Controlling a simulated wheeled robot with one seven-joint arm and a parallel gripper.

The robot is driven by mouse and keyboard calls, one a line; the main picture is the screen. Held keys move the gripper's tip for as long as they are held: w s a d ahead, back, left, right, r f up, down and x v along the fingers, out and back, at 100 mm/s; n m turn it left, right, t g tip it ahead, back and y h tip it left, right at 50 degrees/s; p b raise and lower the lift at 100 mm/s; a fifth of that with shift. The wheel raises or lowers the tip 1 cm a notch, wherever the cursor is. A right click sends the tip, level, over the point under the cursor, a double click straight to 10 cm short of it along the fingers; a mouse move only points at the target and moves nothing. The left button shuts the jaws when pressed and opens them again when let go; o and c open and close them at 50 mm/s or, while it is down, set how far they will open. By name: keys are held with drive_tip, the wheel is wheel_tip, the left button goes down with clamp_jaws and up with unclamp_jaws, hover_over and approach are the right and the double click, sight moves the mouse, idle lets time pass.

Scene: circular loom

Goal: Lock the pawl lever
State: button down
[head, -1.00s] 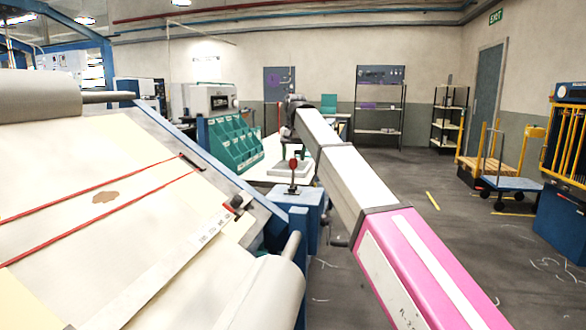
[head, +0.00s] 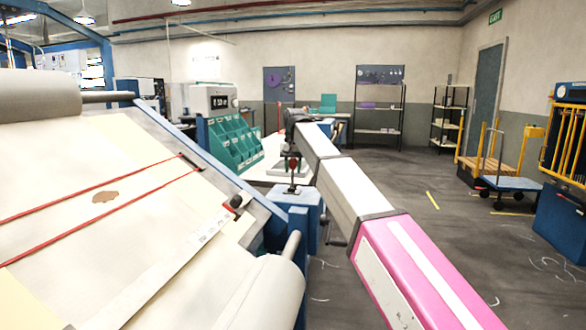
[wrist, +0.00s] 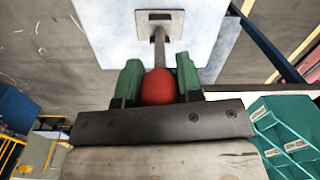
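The pawl lever is a thin upright rod with a red knob (head: 293,164), standing on a blue box (head: 298,198) beside the loom. In the wrist view the red knob (wrist: 159,87) sits between the two green fingers of my gripper (wrist: 159,80), with no clear gap on either side. The rod (wrist: 160,48) runs from the knob to a slotted plate (wrist: 146,18) on the pale box top. My gripper (head: 293,153) comes down on the knob from above and appears shut on it. The palm hides the near side of the knob.
The loom's sloping cream cloth (head: 120,195) with red bands fills the left, and its roller (head: 250,295) is in front. A green bin rack (head: 236,145) stands on a bench behind the lever. A blue cart (head: 502,184) stands right. Open floor lies between.

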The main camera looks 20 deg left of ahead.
drive_tip(key=shift+d, duration=0.1)
drive_tip(key=shift+d+f+y, duration=0.25)
drive_tip(key=shift+d+y, duration=0.95)
drive_tip(key=shift+y, duration=0.3)
drive_tip(key=shift+w+d+f+g+y, duration=0.1)
drive_tip(key=shift+d+f+g+y, duration=0.1)
drive_tip(key=shift+d+y, duration=0.35)
drive_tip(key=shift+w+d+f+g+y, duration=0.1)
drive_tip(key=shift+d+f+y, duration=0.15)
drive_tip(key=shift+y, duration=0.5)
drive_tip(key=shift+d, duration=0.1)
drive_tip(key=c, duration=0.8)
unclamp_jaws()
drive_tip(key=shift+r, duration=0.1)
drive_tip(key=v, duration=1)
drive_tip(key=shift+d+r, duration=0.25)
drive_tip(key=shift+r, duration=0.05)
